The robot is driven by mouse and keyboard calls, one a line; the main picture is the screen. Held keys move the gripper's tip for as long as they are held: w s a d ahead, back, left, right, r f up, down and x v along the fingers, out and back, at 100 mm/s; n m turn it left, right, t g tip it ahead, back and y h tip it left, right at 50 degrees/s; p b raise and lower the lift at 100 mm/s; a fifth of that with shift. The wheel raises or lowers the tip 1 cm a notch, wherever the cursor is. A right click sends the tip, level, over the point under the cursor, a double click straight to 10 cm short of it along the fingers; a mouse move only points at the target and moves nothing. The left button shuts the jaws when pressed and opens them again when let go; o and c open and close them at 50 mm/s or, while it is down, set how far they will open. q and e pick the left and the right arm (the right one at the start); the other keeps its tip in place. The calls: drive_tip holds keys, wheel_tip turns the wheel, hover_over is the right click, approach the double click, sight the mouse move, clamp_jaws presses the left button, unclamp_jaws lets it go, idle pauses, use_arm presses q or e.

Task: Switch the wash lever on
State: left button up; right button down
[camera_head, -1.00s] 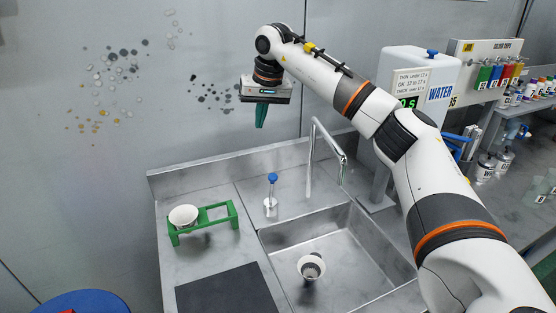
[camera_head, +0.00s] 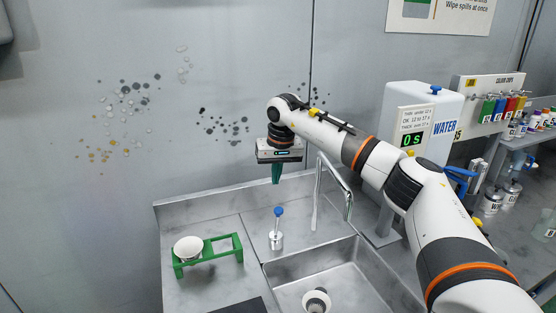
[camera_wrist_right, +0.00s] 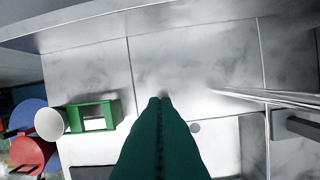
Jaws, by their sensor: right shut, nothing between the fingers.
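The wash lever (camera_head: 278,213) has a blue knob on a thin stem above a silver base. It stands upright on the steel counter, behind the sink and left of the tap (camera_head: 318,190). My right gripper (camera_head: 277,181) points down with its green fingers shut and empty. In the head view its tips appear just above the blue knob, with a small gap between them. In the right wrist view the shut fingers (camera_wrist_right: 160,101) fill the lower middle, and I cannot make out the lever there. My left gripper is out of view.
A green stand (camera_head: 210,255) holding a white cup (camera_head: 188,248) is left of the lever. The sink (camera_head: 345,270) has a cup (camera_head: 316,300) in it. A water tank (camera_head: 425,105) with a display reading 0 s stands at right. The wall is behind.

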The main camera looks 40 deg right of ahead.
drive_tip(key=s+f, duration=0.1)
drive_tip(key=s+a+f+p, duration=0.1)
drive_tip(key=f, duration=0.1)
drive_tip(key=s+f, duration=0.1)
drive_tip(key=shift+a+f+p, duration=0.15)
drive_tip(key=shift+a+p, duration=0.05)
drive_tip(key=shift+p, duration=0.1)
drive_tip(key=shift+w, duration=0.1)
